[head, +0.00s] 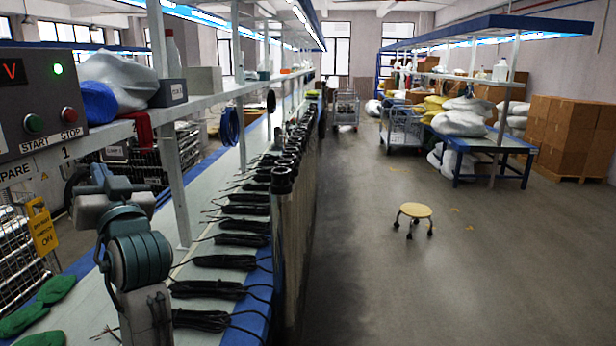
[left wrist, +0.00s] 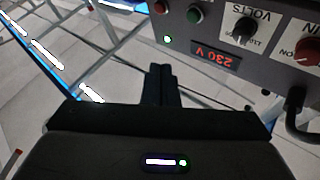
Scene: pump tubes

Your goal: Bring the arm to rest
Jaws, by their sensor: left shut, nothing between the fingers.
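My left arm (head: 138,258) rises at the lower left of the head view, over the near end of the bench. Its wrist is folded back near the control panel (head: 38,100), and the fingers are hard to make out there. In the left wrist view my left gripper (left wrist: 160,86) is shut and empty, its two dark fingers together. The control panel (left wrist: 235,35) appears upside down just beyond them, with a red 230 V display. My right gripper is in neither view.
The long bench holds a row of black cable bundles (head: 207,290) and dark tubes (head: 282,180) along its right edge. A shelf post (head: 170,130) stands close beyond my arm. Green gloves (head: 22,318) lie at left. A yellow stool (head: 414,211) stands on open floor.

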